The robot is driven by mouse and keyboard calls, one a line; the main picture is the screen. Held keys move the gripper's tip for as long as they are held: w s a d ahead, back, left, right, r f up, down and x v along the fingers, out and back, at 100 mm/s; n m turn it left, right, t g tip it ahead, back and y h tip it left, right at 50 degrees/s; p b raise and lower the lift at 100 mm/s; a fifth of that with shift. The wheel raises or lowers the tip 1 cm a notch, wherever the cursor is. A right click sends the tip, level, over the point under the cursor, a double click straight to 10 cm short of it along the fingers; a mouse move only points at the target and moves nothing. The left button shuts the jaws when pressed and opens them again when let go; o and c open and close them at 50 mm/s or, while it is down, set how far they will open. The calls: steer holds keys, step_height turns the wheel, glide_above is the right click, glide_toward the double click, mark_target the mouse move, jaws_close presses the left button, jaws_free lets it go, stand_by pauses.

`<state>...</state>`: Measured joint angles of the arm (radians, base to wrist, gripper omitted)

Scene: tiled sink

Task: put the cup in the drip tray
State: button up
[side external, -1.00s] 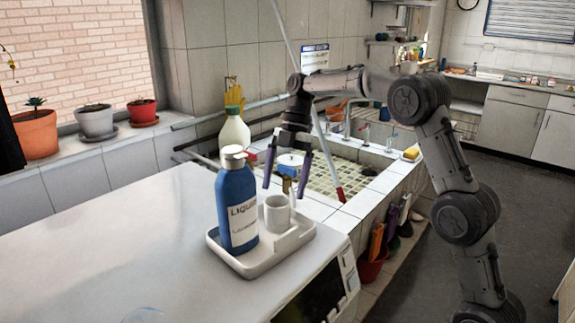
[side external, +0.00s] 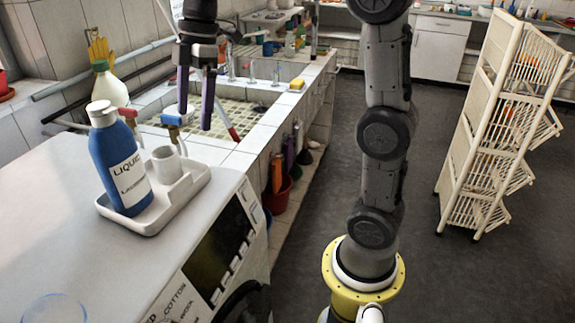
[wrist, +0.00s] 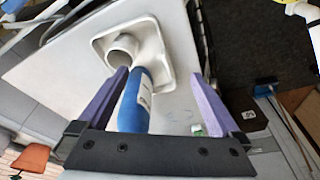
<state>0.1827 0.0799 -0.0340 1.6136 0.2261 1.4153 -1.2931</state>
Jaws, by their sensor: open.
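A clear, faintly blue round rim (side external: 55,308), which looks like a transparent cup, is cut off by the lower edge of the side view, on the white counter top. The white drip tray (side external: 150,224) stands near that top's right edge. It holds a blue soap bottle (side external: 118,165) and a white, open-topped cup-like cylinder (side external: 166,166); whether the cylinder is loose or part of the tray I cannot tell. My gripper (side external: 195,120) is open and empty, raised beyond the tray. In the wrist view, the tray (wrist: 148,36), cylinder (wrist: 122,48) and bottle (wrist: 133,102) show ahead of my open fingers.
The tiled sink (side external: 238,112) with taps lies behind the tray. A white bottle (side external: 113,92) stands at its near left edge. A white rack (side external: 500,130) stands on the floor at right. The counter top left and in front of the tray is mostly clear.

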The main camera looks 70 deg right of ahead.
steer(key=s+a+f+m+t+h, duration=0.1)
steer(key=s+f+m, duration=0.3)
steer(key=s, duration=0.6)
steer(key=s+f+m+t+h, duration=0.1)
steer(key=s+f+m+t, duration=0.2)
steer(key=s+m, duration=0.5)
steer(key=shift+s+a+f, duration=0.35)
steer(key=shift+s+f, duration=0.35)
steer(key=shift+s, duration=0.2)
